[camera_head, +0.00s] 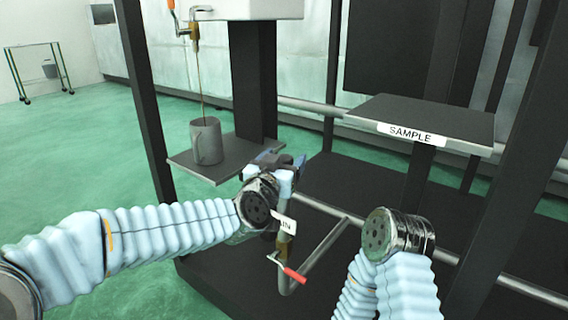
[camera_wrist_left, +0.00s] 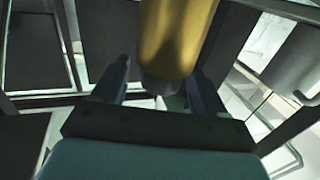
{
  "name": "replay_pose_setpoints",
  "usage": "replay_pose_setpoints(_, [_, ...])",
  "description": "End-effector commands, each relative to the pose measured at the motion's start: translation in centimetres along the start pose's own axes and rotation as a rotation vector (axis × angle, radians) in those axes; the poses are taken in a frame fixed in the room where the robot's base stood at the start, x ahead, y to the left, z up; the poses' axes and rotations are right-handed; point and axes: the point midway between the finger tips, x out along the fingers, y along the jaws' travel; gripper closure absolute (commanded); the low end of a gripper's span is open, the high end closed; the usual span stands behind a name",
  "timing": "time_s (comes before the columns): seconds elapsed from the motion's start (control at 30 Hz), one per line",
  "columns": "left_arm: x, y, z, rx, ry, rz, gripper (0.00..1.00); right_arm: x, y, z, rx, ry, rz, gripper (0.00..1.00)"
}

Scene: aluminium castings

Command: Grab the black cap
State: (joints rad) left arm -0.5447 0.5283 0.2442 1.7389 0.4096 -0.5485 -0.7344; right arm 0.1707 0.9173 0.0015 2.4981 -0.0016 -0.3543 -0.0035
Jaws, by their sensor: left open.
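I cannot clearly make out a black cap in either view. My left gripper (camera_head: 281,161) is in front of the small shelf's right edge in the head view, with its dark fingers partly hidden by its wrist. In the left wrist view my left gripper (camera_wrist_left: 158,84) is open, its two fingers apart. A brass cylinder (camera_wrist_left: 176,38) with a darker lower end shows between and beyond the fingers; I cannot tell whether they touch it. My right arm comes in at the lower right of the head view; its gripper does not show.
A grey mug (camera_head: 206,142) stands on the small shelf (camera_head: 183,160), under a tap (camera_head: 194,32) with a thin brown stream. A pipe with a red-handled valve (camera_head: 292,274) is below my left wrist. A SAMPLE shelf (camera_head: 450,118) is bare at right. Dark posts frame the stand.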

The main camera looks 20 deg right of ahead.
Motion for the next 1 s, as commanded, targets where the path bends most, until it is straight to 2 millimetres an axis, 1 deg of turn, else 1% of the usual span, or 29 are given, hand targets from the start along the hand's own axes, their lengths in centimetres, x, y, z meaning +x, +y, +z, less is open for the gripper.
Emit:
replay_pose_setpoints(0.03, [0.5, 0.0, 0.0, -0.001, -0.001, 0.000, 0.28, -0.1, 0.0, 0.0, 0.000, 0.000, 0.000, 0.57])
replay_pose_setpoints(0.1, [0.7, 0.0, 0.0, -0.001, 0.000, 0.000, 0.28, -0.1, 0.0, 0.0, 0.000, 0.000, 0.000, 0.57])
replay_pose_setpoints(0.27, [0.7, 0.0, 0.0, -0.001, 0.000, -0.001, 0.28, -0.1, 0.0, 0.0, 0.000, 0.000, 0.000, 0.57])
replay_pose_setpoints(0.3, [0.7, 0.0, 0.0, -0.001, 0.000, -0.001, 0.31, -0.1, 0.0, 0.0, 0.000, 0.000, 0.000, 0.57])
replay_pose_setpoints(0.37, [0.7, 0.0, 0.0, -0.001, 0.000, -0.001, 0.40, -0.1, 0.0, 0.0, 0.000, 0.000, 0.000, 0.57])
replay_pose_setpoints(0.63, [0.7, -0.1, 0.0, -0.001, 0.000, -0.001, 0.81, -0.1, 0.0, 0.0, 0.000, 0.000, 0.000, 0.57])
replay_pose_setpoints(0.67, [0.7, 0.0, 0.0, 0.000, 0.000, -0.001, 0.83, -0.1, 0.0, 0.0, 0.000, 0.000, 0.000, 0.57])
replay_pose_setpoints(0.87, [0.7, 0.0, -0.2, 0.000, 0.001, -0.001, 0.83, -0.1, 0.0, 0.0, 0.000, 0.000, 0.000, 0.57])
replay_pose_setpoints(0.97, [0.7, -0.1, -1.2, -0.001, 0.002, -0.002, 0.83, -0.6, -0.2, 0.0, 0.000, 0.001, 0.001, 0.57])
replay_pose_setpoints(1.0, [0.7, -0.1, -2.0, 0.000, 0.002, -0.001, 0.83, -0.8, -0.2, 0.0, 0.000, 0.001, 0.001, 0.57])
